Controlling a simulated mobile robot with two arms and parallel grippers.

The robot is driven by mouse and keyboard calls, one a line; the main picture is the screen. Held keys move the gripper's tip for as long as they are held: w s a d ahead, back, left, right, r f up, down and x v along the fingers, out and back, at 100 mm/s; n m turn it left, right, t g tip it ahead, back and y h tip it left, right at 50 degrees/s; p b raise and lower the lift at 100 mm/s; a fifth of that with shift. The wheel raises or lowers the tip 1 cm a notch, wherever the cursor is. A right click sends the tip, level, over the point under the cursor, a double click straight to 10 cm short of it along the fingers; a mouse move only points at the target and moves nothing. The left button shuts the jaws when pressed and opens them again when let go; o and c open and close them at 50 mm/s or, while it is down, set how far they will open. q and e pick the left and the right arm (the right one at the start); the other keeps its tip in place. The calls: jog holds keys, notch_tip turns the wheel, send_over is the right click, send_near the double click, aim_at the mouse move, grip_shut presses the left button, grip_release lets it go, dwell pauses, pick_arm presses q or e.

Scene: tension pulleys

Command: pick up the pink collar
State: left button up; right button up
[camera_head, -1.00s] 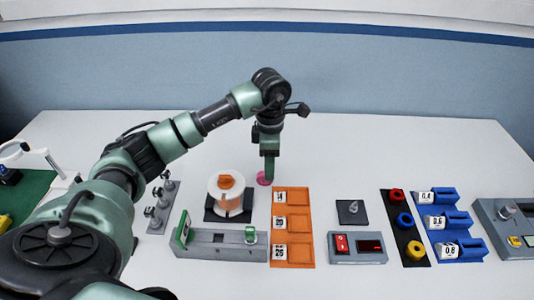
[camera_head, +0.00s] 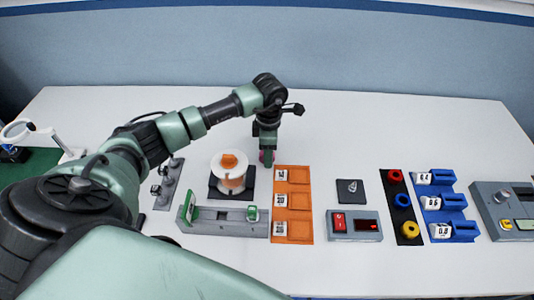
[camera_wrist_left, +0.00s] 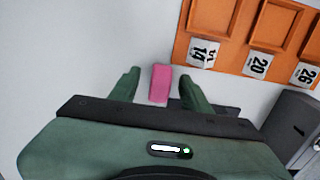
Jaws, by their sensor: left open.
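The pink collar (camera_wrist_left: 160,84) stands on the white table, between the two open green fingers of my left gripper (camera_wrist_left: 160,90) in the left wrist view. A gap shows on both sides of it, wider on the left. In the head view my left gripper (camera_head: 267,158) points down just behind the orange tray's upper left corner. Only a sliver of the pink collar (camera_head: 262,157) shows there, mostly hidden by the fingers. My right gripper is not in view.
The orange tray (camera_head: 292,240), labelled 14, 20 and 26, is close on the right. A white spool (camera_head: 231,185) on a dark base stands left. A grey fixture (camera_head: 222,220) lies in front. The table behind is clear.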

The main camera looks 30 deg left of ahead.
pick_arm(q)
grip_shut()
jog(key=shift+r, duration=0.15)
